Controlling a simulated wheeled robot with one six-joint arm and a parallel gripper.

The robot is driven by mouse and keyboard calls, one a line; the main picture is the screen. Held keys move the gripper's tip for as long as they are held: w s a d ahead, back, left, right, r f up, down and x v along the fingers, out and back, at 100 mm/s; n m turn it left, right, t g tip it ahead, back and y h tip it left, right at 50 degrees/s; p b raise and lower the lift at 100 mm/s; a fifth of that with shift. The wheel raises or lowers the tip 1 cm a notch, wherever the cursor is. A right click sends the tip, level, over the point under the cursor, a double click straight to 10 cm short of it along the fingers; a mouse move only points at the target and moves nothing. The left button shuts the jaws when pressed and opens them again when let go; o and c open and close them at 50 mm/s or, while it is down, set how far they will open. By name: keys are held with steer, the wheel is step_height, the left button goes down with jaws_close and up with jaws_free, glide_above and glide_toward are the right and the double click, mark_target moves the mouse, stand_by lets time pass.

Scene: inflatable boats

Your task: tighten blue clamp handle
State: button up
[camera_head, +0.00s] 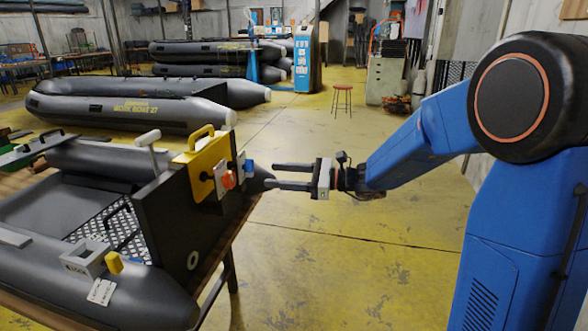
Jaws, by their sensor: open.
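A small blue handle-like part (249,169) shows at the right edge of the dark transom board (178,222) of the near grey boat. I take it for the blue clamp handle; it is small and partly hidden by the parts around it. A yellow bracket (207,160) and an orange knob (229,180) sit just left of it. My gripper (270,175) is open and empty, its two dark fingers pointing left. The fingertips are just right of the blue part in the picture; I cannot tell whether they touch it.
The near boat (110,298) rests on a stand or table with dark legs. Other grey boats (130,108) and a red stool (343,90) are farther back. The yellow floor (350,265) below my gripper is clear.

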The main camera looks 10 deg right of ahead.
mark_target(253, 168)
steer(key=shift+m+t, duration=0.4)
steer(key=shift+m, duration=0.1)
steer(key=w+a, duration=0.1)
steer(key=a, duration=0.1)
steer(key=w+a, duration=0.4)
steer(key=a, duration=0.1)
steer(key=shift+d+n, duration=0.15)
steer(key=shift+n, duration=0.25)
steer(key=n, duration=0.3)
steer(key=shift+s+n, duration=0.1)
steer(key=shift+n, duration=0.3)
steer(key=n, duration=1.8)
steer(key=shift+n, duration=0.4)
steer(key=n, duration=0.7)
steer(key=shift+n, duration=0.3)
